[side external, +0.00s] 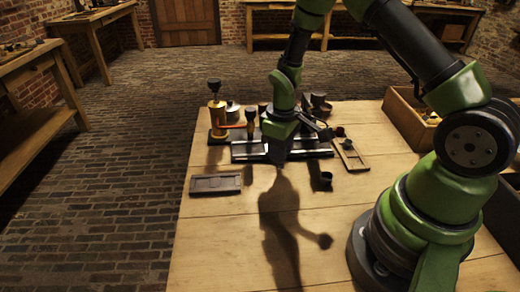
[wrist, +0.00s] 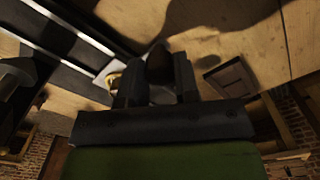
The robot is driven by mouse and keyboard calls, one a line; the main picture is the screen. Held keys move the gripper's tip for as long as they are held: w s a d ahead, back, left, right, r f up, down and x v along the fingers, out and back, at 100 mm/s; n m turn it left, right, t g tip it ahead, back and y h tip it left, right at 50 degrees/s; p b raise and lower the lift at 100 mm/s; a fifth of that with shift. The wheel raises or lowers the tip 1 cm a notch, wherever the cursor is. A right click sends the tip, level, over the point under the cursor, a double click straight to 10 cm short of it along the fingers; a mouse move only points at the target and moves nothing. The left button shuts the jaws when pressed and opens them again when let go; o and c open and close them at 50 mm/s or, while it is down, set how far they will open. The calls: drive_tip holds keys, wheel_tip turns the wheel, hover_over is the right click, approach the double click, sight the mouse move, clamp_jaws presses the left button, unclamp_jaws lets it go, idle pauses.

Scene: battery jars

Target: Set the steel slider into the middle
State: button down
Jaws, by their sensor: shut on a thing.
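My gripper (side external: 277,155) is low over the front edge of the long dark steel rail (side external: 240,151) on the table. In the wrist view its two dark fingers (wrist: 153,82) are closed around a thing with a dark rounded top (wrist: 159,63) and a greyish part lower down. I take this to be the steel slider, mostly hidden by the fingers. The rail also shows in the wrist view (wrist: 62,42), at upper left, with bright and dark lengthwise strips. A small pale piece with a brassy spot lies by the left finger. Whether the slider touches the rail cannot be told.
A flat grey tray (side external: 216,184) lies at front left. A small wooden frame (side external: 351,155) and a dark cup (side external: 326,179) are to the right. Jars and knobbed tools (side external: 215,110) crowd behind the rail. A wooden crate (side external: 405,118) stands at far right.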

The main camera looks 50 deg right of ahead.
drive_tip(key=shift+s+d, duration=0.6)
drive_tip(key=c, duration=0.8)
unclamp_jaws()
drive_tip(key=shift+c, duration=0.2)
wheel_tip(320, 180, up, 10)
